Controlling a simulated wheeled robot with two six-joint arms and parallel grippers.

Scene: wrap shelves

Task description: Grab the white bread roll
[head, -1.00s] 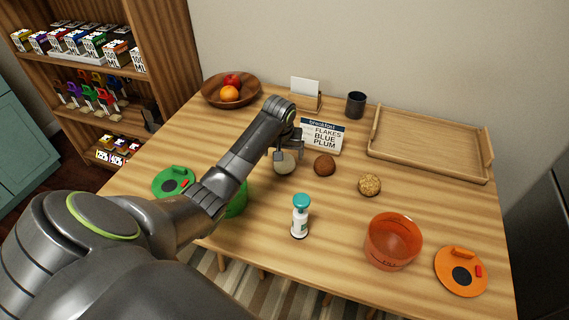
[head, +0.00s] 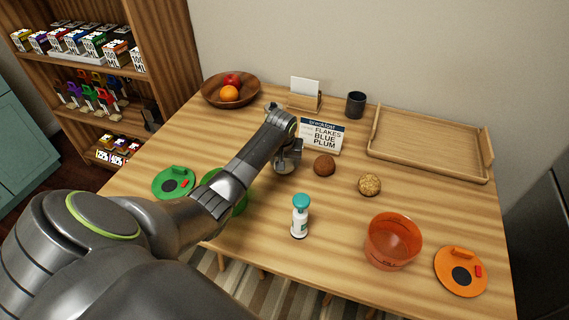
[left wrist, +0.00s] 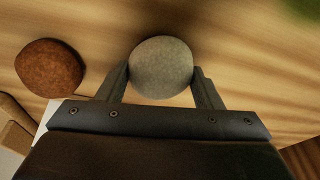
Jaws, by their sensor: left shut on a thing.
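The white bread roll (left wrist: 161,67) is a pale round ball between the two fingers of my left gripper (left wrist: 161,82) in the left wrist view. The fingers are shut on its sides. In the head view my left gripper (head: 287,163) is low over the table beside the sign, and it hides most of the roll. A brown roll (head: 324,165) lies just to the right of the gripper and also shows at the left of the left wrist view (left wrist: 50,67). A seeded tan roll (head: 369,185) lies further right. My right gripper is not in view.
A breakfast sign (head: 321,135) stands right behind the gripper. A white bottle with a teal cap (head: 300,217), an orange bowl (head: 393,241) and an orange lid (head: 461,271) are in front. A wooden tray (head: 428,145) is at the back right. A green lid (head: 174,183) lies left.

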